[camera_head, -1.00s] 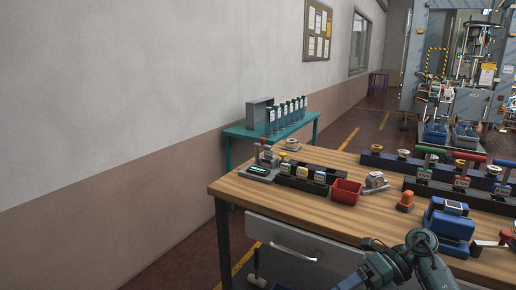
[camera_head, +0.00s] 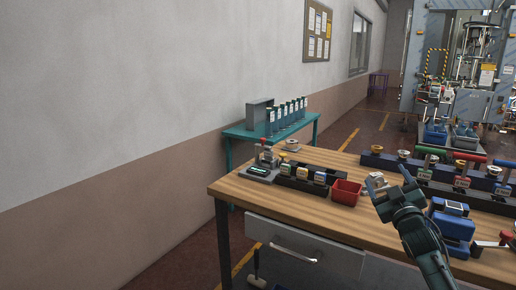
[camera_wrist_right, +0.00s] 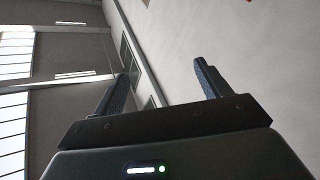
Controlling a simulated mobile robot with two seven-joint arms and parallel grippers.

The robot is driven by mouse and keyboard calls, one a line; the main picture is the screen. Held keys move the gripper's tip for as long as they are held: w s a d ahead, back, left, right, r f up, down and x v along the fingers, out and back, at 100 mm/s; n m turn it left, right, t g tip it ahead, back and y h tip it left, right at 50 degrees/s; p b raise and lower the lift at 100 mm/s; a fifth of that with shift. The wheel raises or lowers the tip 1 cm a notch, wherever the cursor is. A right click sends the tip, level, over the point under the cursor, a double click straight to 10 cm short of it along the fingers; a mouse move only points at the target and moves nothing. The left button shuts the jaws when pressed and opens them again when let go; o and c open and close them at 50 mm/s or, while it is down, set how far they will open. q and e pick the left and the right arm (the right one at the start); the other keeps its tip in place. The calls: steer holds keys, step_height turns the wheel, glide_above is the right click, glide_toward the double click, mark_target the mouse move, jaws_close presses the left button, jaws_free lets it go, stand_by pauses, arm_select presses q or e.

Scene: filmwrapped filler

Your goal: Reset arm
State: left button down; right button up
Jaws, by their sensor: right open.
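My right gripper (camera_head: 387,178) is raised over the front part of the wooden table (camera_head: 260,202), with its arm coming up from the lower right. In the right wrist view its two fingers (camera_wrist_right: 165,85) stand wide apart with nothing between them. Behind them are only wall, windows and ceiling. In the head view the gripper partly covers a small grey device (camera_head: 377,180) and hides the orange-topped part of the table. My left gripper is not in view.
A red bin (camera_head: 346,192), a black rack (camera_head: 300,180) of small labelled blocks and a blue device (camera_head: 452,222) stand on the table near the arm. A teal side table (camera_head: 240,133) with several bottles stands by the wall. The table's front left corner is clear.

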step_height(320, 180, down, 8)
steer(key=d+m+g+h, duration=0.1)
steer(key=m+g, duration=0.3)
steer(key=s+a+f+g+y, duration=0.1)
steer(key=s+a+f, duration=0.3)
steer(key=s+f, duration=0.3)
steer(key=s+a+f+g+y, duration=0.1)
steer(key=s+a+f, duration=0.4)
steer(key=s+f, duration=0.2)
steer(key=s+a+f+n+g+y, duration=0.1)
steer(key=s+a+f+g, duration=0.1)
steer(key=s+a+f, duration=0.3)
steer(key=s+f, duration=0.2)
steer(key=s, duration=0.2)
steer(key=shift+a+f, duration=0.2)
steer(key=shift+f, duration=0.15)
steer(key=s+a+f, duration=0.1)
steer(key=s+a, duration=0.1)
steer(key=s, duration=0.3)
steer(key=s+a+f+g+y, duration=0.1)
steer(key=s+a, duration=0.1)
steer(key=s, duration=0.3)
steer(key=s+a+f+g, duration=0.1)
steer(key=s+a, duration=0.1)
steer(key=s, duration=0.4)
steer(key=shift+m+y, duration=0.3)
steer(key=shift+y, duration=0.1)
steer(key=shift+c, duration=0.4)
